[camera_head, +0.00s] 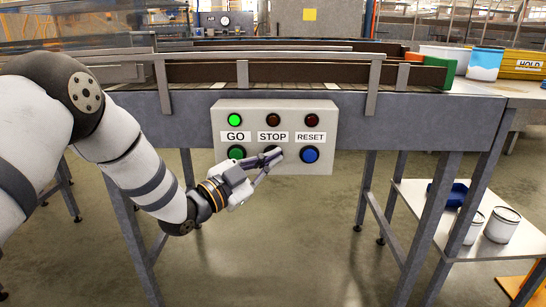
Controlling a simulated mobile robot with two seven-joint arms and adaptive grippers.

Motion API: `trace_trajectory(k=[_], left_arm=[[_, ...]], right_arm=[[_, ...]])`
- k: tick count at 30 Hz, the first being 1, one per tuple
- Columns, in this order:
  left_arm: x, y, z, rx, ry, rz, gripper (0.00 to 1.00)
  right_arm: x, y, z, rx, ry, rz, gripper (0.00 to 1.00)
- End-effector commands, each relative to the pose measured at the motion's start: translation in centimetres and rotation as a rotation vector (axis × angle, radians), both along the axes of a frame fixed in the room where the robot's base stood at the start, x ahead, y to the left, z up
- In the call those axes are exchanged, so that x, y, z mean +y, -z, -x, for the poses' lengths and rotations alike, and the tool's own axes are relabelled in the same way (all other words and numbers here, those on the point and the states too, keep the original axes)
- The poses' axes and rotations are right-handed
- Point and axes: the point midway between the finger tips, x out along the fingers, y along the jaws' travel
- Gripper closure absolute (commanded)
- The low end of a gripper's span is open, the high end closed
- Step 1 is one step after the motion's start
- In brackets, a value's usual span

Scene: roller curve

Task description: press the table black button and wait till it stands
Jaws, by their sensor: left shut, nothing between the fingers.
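A light grey control box (222,112) is mounted on the front of the conveyor table. It has GO, STOP and RESET labels in a row. The black button (271,149) under STOP is mostly hidden by my left gripper (274,157). That gripper is shut and empty, its fingertips over the lower part of the black button; I cannot tell whether they press it. The green button (236,152) is under GO and the blue button (309,155) under RESET. The GO lamp (235,120) glows green; the STOP lamp (273,120) and RESET lamp (311,121) are dark red. My right gripper is not in view.
The conveyor (430,109) with metal rails runs across behind the box. Floor below the box is clear.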

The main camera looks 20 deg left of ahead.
Motion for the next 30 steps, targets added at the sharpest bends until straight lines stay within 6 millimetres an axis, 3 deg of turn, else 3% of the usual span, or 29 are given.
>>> trace_trajectory(k=[30], left_arm=[[0.24,-0.02,-0.88,-0.001,0.001,0.000,1.00]], right_arm=[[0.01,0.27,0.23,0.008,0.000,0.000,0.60]])
